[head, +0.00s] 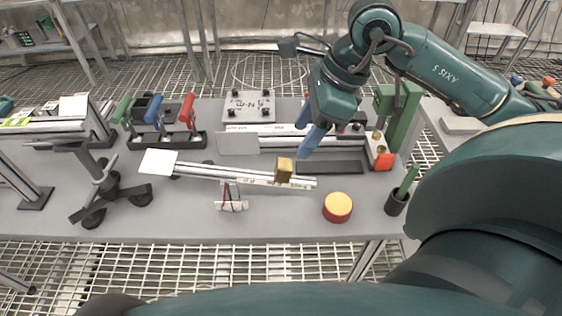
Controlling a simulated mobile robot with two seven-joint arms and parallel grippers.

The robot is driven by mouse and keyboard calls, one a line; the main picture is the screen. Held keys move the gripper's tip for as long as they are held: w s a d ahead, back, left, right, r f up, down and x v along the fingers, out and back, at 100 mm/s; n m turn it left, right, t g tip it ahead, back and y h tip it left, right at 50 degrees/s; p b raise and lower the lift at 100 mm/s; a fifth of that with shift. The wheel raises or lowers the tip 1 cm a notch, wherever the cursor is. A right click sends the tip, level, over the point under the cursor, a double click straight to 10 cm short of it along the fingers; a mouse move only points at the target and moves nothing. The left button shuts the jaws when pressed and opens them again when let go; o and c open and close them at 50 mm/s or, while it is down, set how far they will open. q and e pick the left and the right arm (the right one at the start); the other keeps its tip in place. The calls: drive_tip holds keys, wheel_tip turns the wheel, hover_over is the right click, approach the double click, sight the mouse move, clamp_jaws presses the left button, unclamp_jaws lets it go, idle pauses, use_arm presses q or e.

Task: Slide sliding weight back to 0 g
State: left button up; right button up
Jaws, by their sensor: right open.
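A brass sliding weight (284,170) sits on the right part of a pale balance beam (215,174), which rests on a small stand (231,200) and carries a white square plate (158,162) at its left end. The beam slopes slightly down to the right. Scale marks on it are too small to read. My right gripper (301,138), with blue fingers, is open and empty. In the picture its fingertips are just above and to the right of the weight; I see no contact. My left gripper is out of view.
A red and yellow round block (337,207) lies right of the beam's end. A dark cup with a green stick (397,202) stands near the right edge. Levers with coloured handles (165,135) stand back left, near a dark tripod stand (108,190). The front centre of the table is clear.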

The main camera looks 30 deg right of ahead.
sight(284, 163)
drive_tip(key=x, duration=0.9)
drive_tip(key=shift+w+a+f, duration=0.1)
drive_tip(key=shift+a+f, duration=0.05)
drive_tip(key=shift+f, duration=0.1)
drive_tip(key=shift+c, duration=0.3)
clamp_jaws()
